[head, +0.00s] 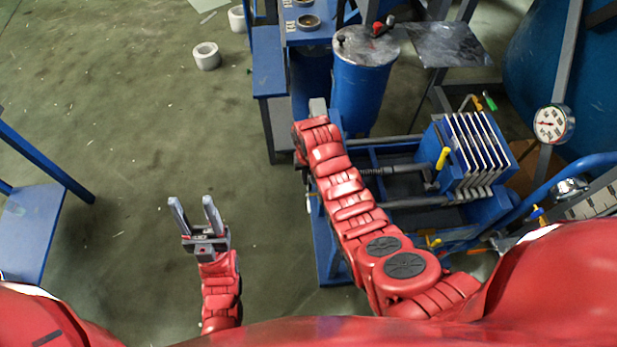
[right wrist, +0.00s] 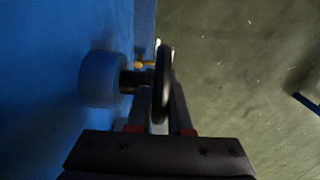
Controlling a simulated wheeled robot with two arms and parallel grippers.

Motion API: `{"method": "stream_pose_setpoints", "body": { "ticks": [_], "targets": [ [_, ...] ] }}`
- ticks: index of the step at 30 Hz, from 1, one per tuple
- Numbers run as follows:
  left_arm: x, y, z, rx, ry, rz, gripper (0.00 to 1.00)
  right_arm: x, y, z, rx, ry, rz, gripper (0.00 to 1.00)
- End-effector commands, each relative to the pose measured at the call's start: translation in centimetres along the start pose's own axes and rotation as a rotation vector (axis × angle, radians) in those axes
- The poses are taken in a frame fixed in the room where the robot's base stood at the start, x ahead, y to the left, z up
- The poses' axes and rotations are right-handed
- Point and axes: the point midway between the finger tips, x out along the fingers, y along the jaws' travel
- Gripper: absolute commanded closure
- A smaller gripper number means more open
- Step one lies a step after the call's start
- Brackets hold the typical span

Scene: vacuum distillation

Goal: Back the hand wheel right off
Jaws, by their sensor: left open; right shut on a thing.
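The hand wheel (right wrist: 162,72) is dark and shows edge-on in the right wrist view, on a short dark shaft beside a round blue boss (right wrist: 102,79). My right gripper (right wrist: 163,103) is shut on the wheel, one finger on each side of its rim. In the head view my right arm covers the wheel and the gripper. The screw (head: 385,170) shows to the right of that arm and runs toward the press with its pale plates (head: 475,150). My left gripper (head: 196,212) is open and empty over the floor, well away from the wheel.
A blue drum (head: 361,85) stands behind the press, near a blue bench (head: 268,62). A pressure gauge (head: 552,124) and a blue tank are at the right. A blue table (head: 28,232) is at the left. The floor between is mostly clear.

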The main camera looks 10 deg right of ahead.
Motion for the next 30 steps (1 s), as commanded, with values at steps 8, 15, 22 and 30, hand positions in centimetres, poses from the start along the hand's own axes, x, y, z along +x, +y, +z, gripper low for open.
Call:
{"method": "stream_pose_setpoints", "body": {
  "ticks": [8, 15, 22, 30],
  "targets": [
    [-0.2, 0.0, 0.0, 0.0, 0.0, 0.0, 0.47, 0.1, 0.0, 0.0, 0.001, -0.006, 0.0, 1.0],
    [-3.0, 0.1, 0.5, 0.0, 0.0, 0.0, 0.47, 0.6, 0.0, -0.3, 0.003, -0.104, -0.001, 1.0],
    [-5.8, 0.3, 1.0, 0.0, 0.0, 0.0, 0.47, 0.7, -0.1, -0.1, 0.002, -0.205, -0.001, 1.0],
    [-6.5, 0.3, 1.1, 0.0, 0.0, 0.0, 0.47, 0.1, 0.0, 0.1, -0.001, -0.248, 0.0, 1.0]
  ]
}}
